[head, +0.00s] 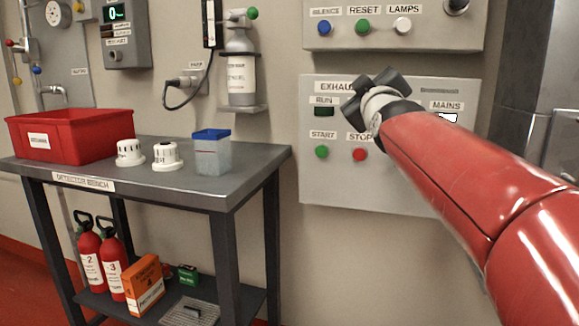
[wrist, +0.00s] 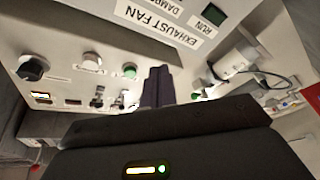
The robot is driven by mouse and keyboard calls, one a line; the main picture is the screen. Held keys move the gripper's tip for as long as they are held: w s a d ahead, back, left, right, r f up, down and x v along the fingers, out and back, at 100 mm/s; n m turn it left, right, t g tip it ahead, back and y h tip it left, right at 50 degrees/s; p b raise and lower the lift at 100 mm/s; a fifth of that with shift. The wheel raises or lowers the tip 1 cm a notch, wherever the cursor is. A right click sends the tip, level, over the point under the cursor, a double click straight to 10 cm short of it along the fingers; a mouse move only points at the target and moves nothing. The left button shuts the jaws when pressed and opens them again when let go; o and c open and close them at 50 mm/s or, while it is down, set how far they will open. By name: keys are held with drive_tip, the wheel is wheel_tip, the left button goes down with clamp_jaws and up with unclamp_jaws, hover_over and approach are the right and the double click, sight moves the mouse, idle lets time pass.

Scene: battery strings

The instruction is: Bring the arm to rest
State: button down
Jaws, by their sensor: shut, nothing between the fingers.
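My red arm (head: 470,180) reaches from the lower right of the head view up and left, in front of the exhaust fan panel (head: 320,180). My dark gripper (head: 362,90) is at its far end, over the upper part of that panel. Its fingertips cannot be made out clearly in the head view. In the wrist view the two fingers (wrist: 157,86) are together and hold nothing. That view is upside down and shows the panel's EXHAUST FAN label (wrist: 175,28) beyond them. I cannot tell whether the gripper touches the panel.
The detector bench (head: 245,170) at the left bears a red bin (head: 95,150), two white detectors and a blue-lidded tub (head: 212,155). A bottle (head: 241,75) hangs on the wall. A panel with lamp and reset buttons (head: 400,45) is above. A grey cabinet (head: 530,60) stands right.

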drive_tip(key=s+f+m+g, duration=0.4)
drive_tip(key=s+f+g, duration=0.3)
drive_tip(key=s+f, duration=0.9)
drive_tip(key=s+f+m+g+p, duration=0.1)
drive_tip(key=s+f+m+g, duration=0.3)
drive_tip(key=s+f, duration=1.2)
wheel_tip(320, 180, down, 7)
drive_tip(key=g, duration=0.3)
drive_tip(key=shift+m+g, duration=0.4)
drive_tip(key=shift+d, duration=0.1)
